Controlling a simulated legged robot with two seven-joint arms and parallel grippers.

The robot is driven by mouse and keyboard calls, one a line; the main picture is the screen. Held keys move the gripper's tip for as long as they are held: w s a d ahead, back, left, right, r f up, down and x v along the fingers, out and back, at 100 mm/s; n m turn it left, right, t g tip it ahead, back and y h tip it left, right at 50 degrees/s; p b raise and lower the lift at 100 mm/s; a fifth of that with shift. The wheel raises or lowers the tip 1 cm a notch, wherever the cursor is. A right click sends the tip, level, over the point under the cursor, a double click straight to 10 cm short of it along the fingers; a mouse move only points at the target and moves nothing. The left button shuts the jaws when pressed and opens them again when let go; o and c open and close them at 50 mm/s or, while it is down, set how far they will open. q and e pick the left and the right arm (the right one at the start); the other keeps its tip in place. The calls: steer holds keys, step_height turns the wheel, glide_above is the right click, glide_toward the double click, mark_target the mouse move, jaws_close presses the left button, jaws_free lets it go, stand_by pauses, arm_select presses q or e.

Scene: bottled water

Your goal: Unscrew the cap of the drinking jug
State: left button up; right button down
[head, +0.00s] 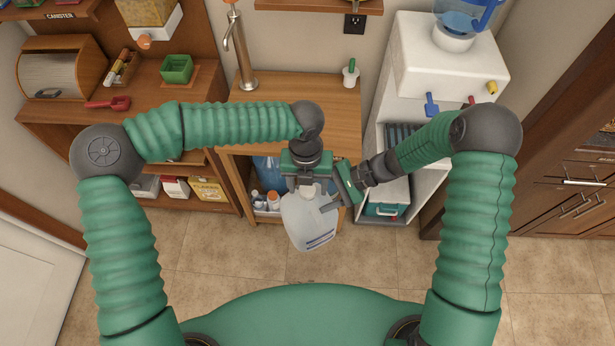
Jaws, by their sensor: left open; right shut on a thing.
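The drinking jug (305,222) is a translucent whitish plastic jug, held in front of the wooden counter and seen from above. My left gripper (306,184) is open over the jug's top, with its fingers on either side of the neck area. The cap is hidden under my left gripper. My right gripper (335,198) comes in from the right and is shut on the jug at its upper right side. Its fingertips are small and partly hidden, so the exact grip is hard to see.
The wooden counter (270,110) stands behind, with a tall metal tap (240,55) and bottles (268,175) on the shelf below. A white water dispenser (450,65) stands on the right. Wooden shelves (60,125) are on the left. The tiled floor (220,270) in front is clear.

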arm_select(q)
steer(key=shift+c, duration=0.2)
jaws_close()
steer(key=n, duration=0.3)
steer(key=shift+r, duration=0.1)
steer(key=shift+o, duration=0.2)
jaws_free()
steer(key=shift+r, duration=0.1)
